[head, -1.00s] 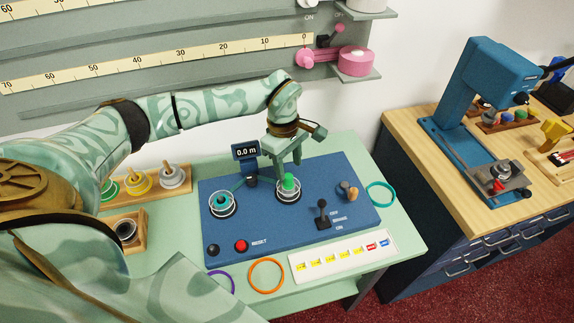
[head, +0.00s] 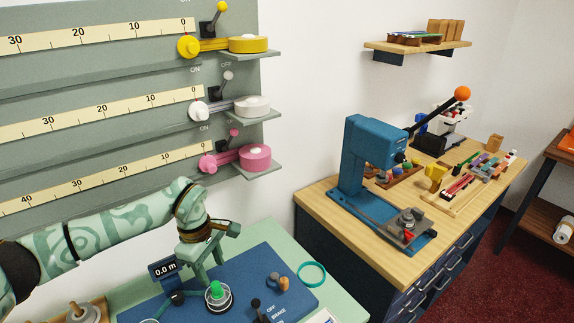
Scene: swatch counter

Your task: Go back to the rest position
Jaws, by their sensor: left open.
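My left arm reaches in from the left over the green counter (head: 343,305). Its gripper (head: 209,270) is open, fingers down, just above a round holder (head: 228,303) with a green-topped peg (head: 215,289) on the blue panel (head: 262,262). Whether a fingertip touches the peg is hard to tell. Nothing shows between the fingers. My right gripper is not in view.
A small "0.0 m" display (head: 164,268) stands close left of the gripper. A brake lever (head: 259,309) and a teal ring (head: 311,274) lie to the right. A blue press (head: 368,165) stands on the wooden bench (head: 325,205). Scales with coloured reels fill the left wall.

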